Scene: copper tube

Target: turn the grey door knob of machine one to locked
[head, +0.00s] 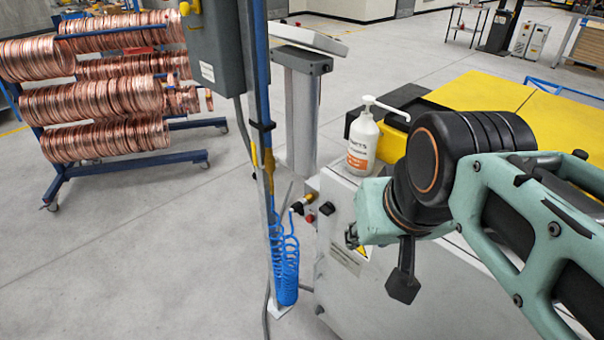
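The white machine cabinet (335,270) stands at lower centre, its front partly covered by my arm. A small dark grey fitting (351,236) sits on its front beside a yellow warning label; it may be the door knob, but its setting is too small to read. A black round knob (327,208) sits higher, near the cabinet's left edge. My gripper (403,280) shows only as a dark piece hanging below my wrist, in front of the cabinet and to the right of the grey fitting. Its fingers cannot be made out, so its opening and any contact are unclear.
A white pump bottle (362,144) stands on the cabinet top beside my arm. A post with a grey box (217,45) and coiled blue hose (285,262) stands left of the cabinet. A rack of copper coils (100,95) is farther left. The floor between is clear.

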